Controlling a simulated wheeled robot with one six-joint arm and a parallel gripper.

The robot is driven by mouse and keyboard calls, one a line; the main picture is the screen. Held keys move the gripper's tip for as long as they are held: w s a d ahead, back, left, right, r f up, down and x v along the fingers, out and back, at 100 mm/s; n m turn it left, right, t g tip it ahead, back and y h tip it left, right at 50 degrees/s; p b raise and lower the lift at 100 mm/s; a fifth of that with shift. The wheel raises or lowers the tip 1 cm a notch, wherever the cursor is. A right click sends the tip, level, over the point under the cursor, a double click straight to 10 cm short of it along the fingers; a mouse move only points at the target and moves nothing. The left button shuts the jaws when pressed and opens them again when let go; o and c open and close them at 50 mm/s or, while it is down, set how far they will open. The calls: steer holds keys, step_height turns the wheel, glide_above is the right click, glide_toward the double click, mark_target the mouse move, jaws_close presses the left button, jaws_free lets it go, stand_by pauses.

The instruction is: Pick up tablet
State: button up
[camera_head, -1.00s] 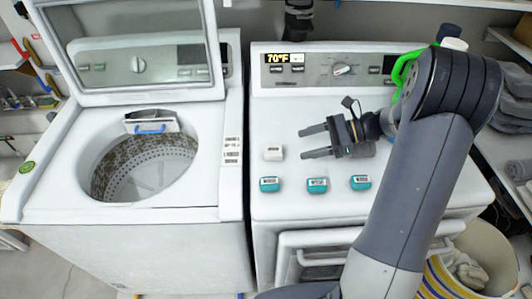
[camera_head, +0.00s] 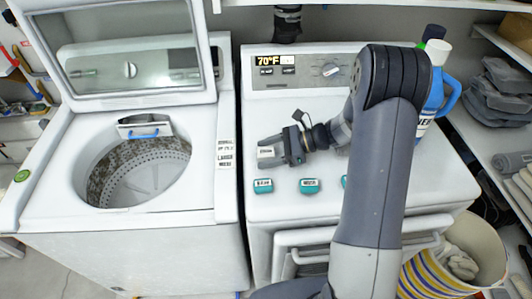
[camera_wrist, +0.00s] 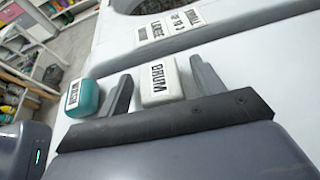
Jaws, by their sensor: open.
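A small white block labelled "DRUM" (camera_wrist: 158,84) lies on the white dryer top, and it also shows in the head view (camera_head: 266,152). Several teal blocks sit in a row in front of it, one at the left (camera_head: 263,186) and one in the middle (camera_head: 310,186); the rightmost is partly hidden by my arm. I cannot tell from labels which is called tablet. My gripper (camera_head: 268,153) is open, with one finger on each side of the white block. In the wrist view a teal block (camera_wrist: 83,98) lies outside the left finger.
An open top-loading washer (camera_head: 140,175) stands at the left. The dryer's control panel (camera_head: 300,70) rises behind my gripper. A blue bottle (camera_head: 437,95) stands at the back right behind my arm. A striped basket (camera_head: 440,275) is on the floor at the right.

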steer(key=shift+c, duration=0.4)
steer(key=c, duration=1)
steer(key=shift+o, duration=0.2)
